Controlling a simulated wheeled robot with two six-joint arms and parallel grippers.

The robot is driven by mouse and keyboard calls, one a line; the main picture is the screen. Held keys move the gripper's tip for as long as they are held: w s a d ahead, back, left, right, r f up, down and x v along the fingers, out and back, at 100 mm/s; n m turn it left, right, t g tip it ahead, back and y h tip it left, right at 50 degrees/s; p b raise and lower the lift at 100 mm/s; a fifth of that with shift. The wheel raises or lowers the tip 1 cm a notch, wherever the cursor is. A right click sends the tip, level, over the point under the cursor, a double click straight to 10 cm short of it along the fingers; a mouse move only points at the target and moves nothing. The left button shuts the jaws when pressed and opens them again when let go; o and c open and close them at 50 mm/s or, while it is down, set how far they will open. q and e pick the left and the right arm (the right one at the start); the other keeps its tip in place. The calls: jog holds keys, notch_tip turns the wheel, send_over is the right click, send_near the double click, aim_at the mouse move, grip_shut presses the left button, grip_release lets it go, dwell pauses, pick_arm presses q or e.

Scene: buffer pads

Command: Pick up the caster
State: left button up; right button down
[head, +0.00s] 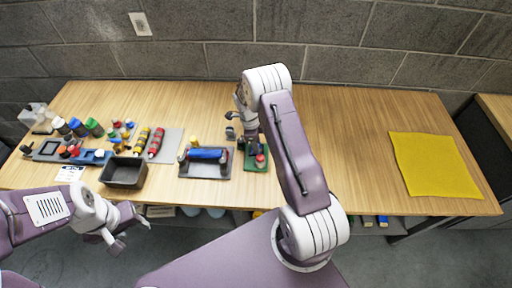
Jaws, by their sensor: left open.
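I cannot make out the caster for certain. A small dark grey part (230,133) shows beside the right gripper and may be the caster or a part of the gripper. My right gripper (238,122) is over the middle of the table, at the back edge of a green pad (248,164), partly hidden by my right arm. Its jaws are too small and covered to read. My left gripper (130,232) is open and empty, in front of the table's front edge at lower left.
A dark bin (123,173) stands at the front left. A grey pad (207,168) carries a blue roller (205,155). Several bottles and red and yellow cylinders crowd the left side. A yellow mat (435,165) lies at right. The table between my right arm and the mat is clear.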

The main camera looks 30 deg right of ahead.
jog(key=shift+r, duration=0.55)
jog(key=r, duration=0.1)
jog(key=r+b, duration=0.1)
jog(key=r, duration=0.1)
jog(key=shift+s+r, duration=0.2)
jog(key=shift+s, duration=0.15)
jog(key=s+r+b, duration=0.1)
jog(key=s+r, duration=0.5)
jog(key=s, duration=0.5)
jog(key=shift+a+r, duration=0.2)
jog(key=shift+r, duration=0.05)
